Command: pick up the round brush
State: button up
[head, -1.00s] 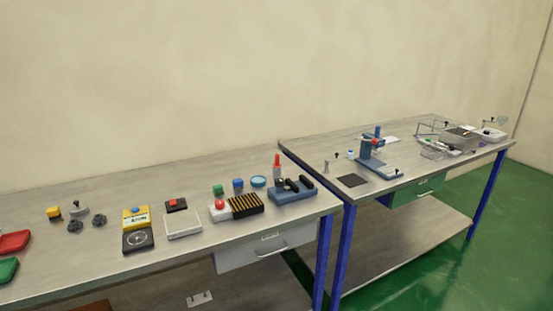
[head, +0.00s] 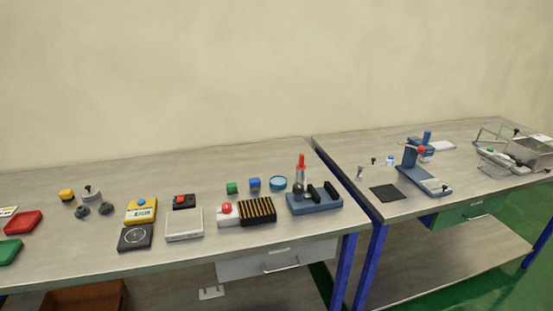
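I cannot clearly pick out a round brush. On the left bench (head: 60,243), a blue holder (head: 327,206) stands near the right end with upright dark pieces (head: 331,190) in it. A dark rounded piece (head: 298,190) is at its left side; I cannot tell whether any of these is the brush. A red-topped cylinder (head: 302,167) stands at the back of the holder. My gripper is not in view.
Left of the holder are a black-and-yellow striped block (head: 258,211), a red button box (head: 227,212), a white scale (head: 184,225) and a yellow device (head: 141,210). Red (head: 25,223) and green (head: 9,250) trays lie far left. A second bench (head: 340,153) stands to the right.

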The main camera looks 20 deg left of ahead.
aim_at(302, 166)
jog(key=u, duration=0.35)
jog(key=i, duration=0.55)
jog(key=u, duration=0.95)
jog(key=i, duration=0.8)
jog(key=u, duration=0.5)
